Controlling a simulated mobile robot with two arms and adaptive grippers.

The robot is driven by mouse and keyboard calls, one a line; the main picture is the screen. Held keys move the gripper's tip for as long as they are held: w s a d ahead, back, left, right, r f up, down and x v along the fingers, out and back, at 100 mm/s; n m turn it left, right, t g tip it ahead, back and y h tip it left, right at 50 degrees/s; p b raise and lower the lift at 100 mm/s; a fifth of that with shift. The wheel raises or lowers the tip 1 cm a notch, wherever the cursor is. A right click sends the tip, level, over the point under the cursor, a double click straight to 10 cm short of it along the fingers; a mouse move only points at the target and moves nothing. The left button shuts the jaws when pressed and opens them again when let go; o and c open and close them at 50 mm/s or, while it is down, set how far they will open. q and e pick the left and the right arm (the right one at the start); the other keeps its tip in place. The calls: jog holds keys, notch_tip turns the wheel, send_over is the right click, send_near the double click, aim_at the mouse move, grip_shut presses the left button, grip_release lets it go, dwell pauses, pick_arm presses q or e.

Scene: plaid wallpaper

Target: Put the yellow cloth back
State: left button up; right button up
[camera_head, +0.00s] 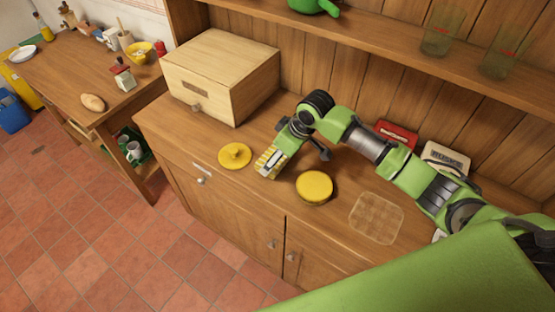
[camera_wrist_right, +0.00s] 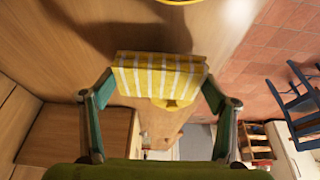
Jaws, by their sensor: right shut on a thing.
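The yellow cloth (camera_head: 268,163), with white stripes, is in my right gripper (camera_head: 272,160) above the wooden counter (camera_head: 215,124), between a yellow lid with a knob (camera_head: 235,155) and a round yellow container (camera_head: 314,186). In the right wrist view the cloth (camera_wrist_right: 160,72) hangs across between both fingers of my right gripper (camera_wrist_right: 158,88), which is shut on it. The cloth looks raised over the counter; whether its lower edge touches is unclear. My left gripper is not in view.
A wooden box (camera_head: 222,75) with a small knob stands at the back left of the counter. A thin square mat (camera_head: 376,217) lies on the right. A red box (camera_head: 396,135) and a whitish box (camera_head: 445,157) stand behind my arm. Shelf glasses (camera_head: 442,30) are above.

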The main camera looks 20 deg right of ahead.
notch_tip(320, 180, down, 2)
jog(key=shift+s+f+p, duration=0.1)
jog(key=shift+s+p, duration=0.05)
jog(key=shift+p, duration=0.2)
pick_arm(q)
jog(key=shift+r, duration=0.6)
pick_arm(e)
jog(key=shift+f, duration=0.15)
jog(key=shift+f, duration=0.1)
jog(key=o, duration=1.1)
jog(key=shift+c, duration=0.2)
pick_arm(q)
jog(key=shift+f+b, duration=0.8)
jog(key=shift+b, duration=0.1)
pick_arm(e)
jog(key=v, duration=1.2)
jog(key=shift+a, duration=0.1)
